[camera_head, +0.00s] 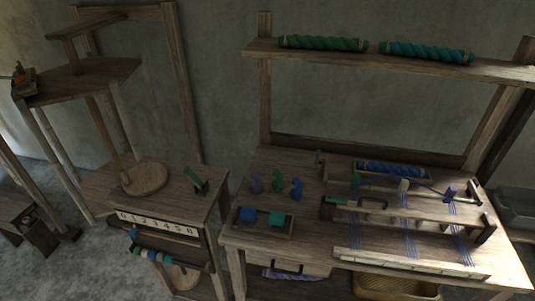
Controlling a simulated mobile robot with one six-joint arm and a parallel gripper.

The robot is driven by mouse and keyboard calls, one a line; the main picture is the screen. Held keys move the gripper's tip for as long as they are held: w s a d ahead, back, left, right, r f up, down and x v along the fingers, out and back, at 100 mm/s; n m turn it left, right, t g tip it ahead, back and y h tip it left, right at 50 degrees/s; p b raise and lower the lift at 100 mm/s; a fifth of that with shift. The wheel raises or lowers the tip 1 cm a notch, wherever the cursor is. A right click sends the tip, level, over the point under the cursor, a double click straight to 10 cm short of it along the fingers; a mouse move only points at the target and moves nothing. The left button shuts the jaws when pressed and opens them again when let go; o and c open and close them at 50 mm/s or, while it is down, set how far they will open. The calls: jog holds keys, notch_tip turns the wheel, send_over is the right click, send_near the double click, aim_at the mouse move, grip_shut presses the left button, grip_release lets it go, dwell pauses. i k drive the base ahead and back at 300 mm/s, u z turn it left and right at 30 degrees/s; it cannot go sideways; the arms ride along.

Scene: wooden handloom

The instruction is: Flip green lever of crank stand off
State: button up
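A green lever (193,178) sits on a small dark mount on top of the low wooden stand (160,205) at the left middle. It slants from upper left to lower right. The stand has a round wooden disc (144,179) on its top and a pale number strip (158,223) along its front edge. Another, smaller green piece (336,200) lies on the loom table at the right. I cannot tell from this view which stand carries the crank. My gripper is not in view.
The loom table (300,240) holds small purple, green and blue figures, a tray (283,227) with teal and blue blocks, and blue threads. Twisted yarn rolls lie on the shelf (390,62) above. A tall wooden stand (85,82) rises at the left. Grey floor (75,265) is open at lower left.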

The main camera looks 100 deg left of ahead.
aim_at(192, 176)
jog(key=u, duration=1.1)
jog(key=k, duration=0.1)
jog(key=u, duration=2.6)
jog(key=i, duration=1)
jog(key=u, duration=0.2)
